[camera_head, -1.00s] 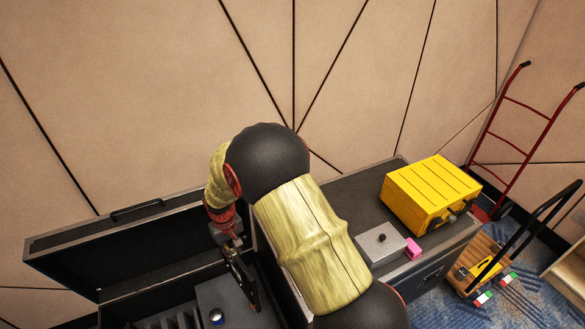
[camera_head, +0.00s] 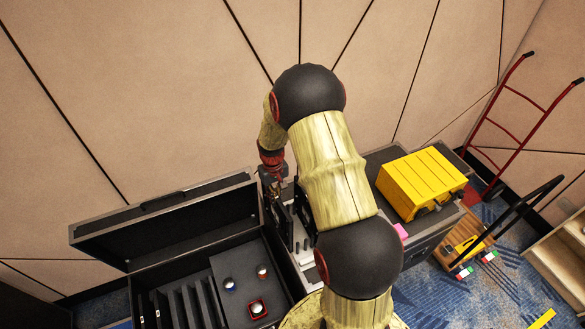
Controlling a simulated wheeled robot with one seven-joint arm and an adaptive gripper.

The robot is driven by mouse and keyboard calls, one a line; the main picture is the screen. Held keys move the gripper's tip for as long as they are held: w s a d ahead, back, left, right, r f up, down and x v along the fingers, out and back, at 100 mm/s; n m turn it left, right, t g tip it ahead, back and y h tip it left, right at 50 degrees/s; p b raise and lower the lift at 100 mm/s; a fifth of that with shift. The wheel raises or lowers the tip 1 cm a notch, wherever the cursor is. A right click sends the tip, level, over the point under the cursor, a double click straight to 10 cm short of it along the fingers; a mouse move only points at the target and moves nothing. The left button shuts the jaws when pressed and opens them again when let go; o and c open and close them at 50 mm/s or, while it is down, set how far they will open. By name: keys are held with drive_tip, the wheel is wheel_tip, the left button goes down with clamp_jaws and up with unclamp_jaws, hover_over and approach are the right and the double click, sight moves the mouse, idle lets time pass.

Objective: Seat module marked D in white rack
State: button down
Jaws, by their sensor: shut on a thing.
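My gripper (camera_head: 279,203) is shut on a dark, upright flat panel (camera_head: 282,228), which looks like a module. It holds the panel just right of the open black case (camera_head: 232,192). No letter D is readable on it. A pale surface (camera_head: 304,257) with dark upright pieces shows beneath and right of the panel. It may be the white rack, but my arm hides much of it. I cannot tell whether the panel touches it.
Slots with several dark modules (camera_head: 180,305) fill the case's left part, beside a grey insert (camera_head: 243,272) with three round pieces. A yellow toolbox (camera_head: 423,182) and a pink item (camera_head: 400,231) lie right of my arm. A red hand truck (camera_head: 515,120) leans far right.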

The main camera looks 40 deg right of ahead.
drive_tip(key=s+d+r+p, duration=0.2)
drive_tip(key=d+r+p, duration=0.4)
drive_tip(key=r+p, duration=0.15)
drive_tip(key=shift+m, duration=0.4)
drive_tip(key=shift+w+d+f+b, duration=0.15)
drive_tip(key=shift+f+b, duration=0.95)
drive_tip(key=shift+f, duration=1.5)
drive_tip(key=shift+b, duration=0.35)
wheel_tip(320, 180, down, 10)
drive_tip(key=b, duration=0.7)
idle(0.7)
drive_tip(key=shift+f+b, duration=0.5)
drive_tip(key=shift+b, duration=0.05)
idle(0.9)
drive_tip(key=c, duration=1.8)
unclamp_jaws()
